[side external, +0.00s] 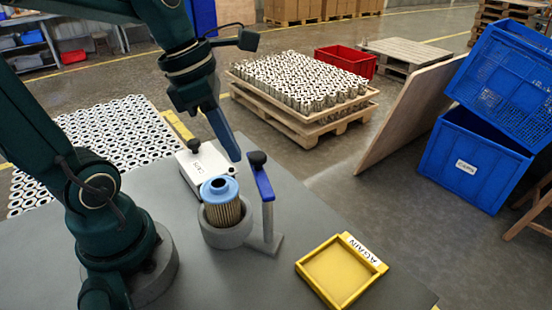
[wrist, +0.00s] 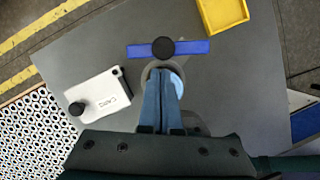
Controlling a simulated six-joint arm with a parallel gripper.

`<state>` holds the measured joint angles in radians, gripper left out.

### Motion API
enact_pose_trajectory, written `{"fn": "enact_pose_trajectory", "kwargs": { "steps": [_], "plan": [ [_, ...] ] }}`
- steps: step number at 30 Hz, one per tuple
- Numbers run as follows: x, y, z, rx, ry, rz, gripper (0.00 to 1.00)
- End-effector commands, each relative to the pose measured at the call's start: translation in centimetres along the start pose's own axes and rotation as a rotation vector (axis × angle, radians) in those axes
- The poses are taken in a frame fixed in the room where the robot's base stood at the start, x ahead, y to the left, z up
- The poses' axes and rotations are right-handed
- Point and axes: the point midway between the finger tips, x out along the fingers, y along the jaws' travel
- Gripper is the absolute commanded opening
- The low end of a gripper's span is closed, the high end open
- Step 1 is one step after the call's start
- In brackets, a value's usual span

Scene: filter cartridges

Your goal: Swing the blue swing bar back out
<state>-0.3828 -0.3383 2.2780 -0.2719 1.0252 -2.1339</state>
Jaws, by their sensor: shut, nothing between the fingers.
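The blue swing bar (side external: 264,182) sits on a thin post beside the grey cup (side external: 228,235). A black knob (side external: 257,158) stands on it. In the wrist view the blue swing bar (wrist: 190,47) lies crosswise beyond my fingertips, its black knob (wrist: 163,46) near its middle. A pleated filter cartridge (side external: 222,204) with a light blue cap stands upright in the cup; in the wrist view my fingers hide most of it. My gripper (side external: 234,157) is shut and empty, pointing down above and behind the cartridge. The fingertips (wrist: 164,72) look apart from the bar.
A yellow tray marked AGAIN (side external: 338,272) lies at the front right. Grey tabletop between cup and tray is clear. Pallets and blue crates (side external: 470,160) stand beyond the table.

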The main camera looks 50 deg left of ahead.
Motion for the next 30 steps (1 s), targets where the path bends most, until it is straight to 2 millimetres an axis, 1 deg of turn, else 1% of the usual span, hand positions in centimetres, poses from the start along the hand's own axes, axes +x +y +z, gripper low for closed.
{"fn": "enact_pose_trajectory", "kwargs": {
  "steps": [5, 17, 20, 27, 30],
  "plan": [
    [0.2, 0.0, 0.5, 0.001, 0.000, 0.000, 0.00],
    [0.3, 0.1, 0.6, 0.016, 0.000, -0.006, 0.00],
    [0.5, 0.4, 1.0, 0.076, 0.002, -0.027, 0.00],
    [0.9, 1.1, 2.5, 0.305, 0.001, -0.097, 0.00],
    [1.1, 1.3, 3.1, 0.341, 0.000, -0.106, 0.00]
  ]
}}
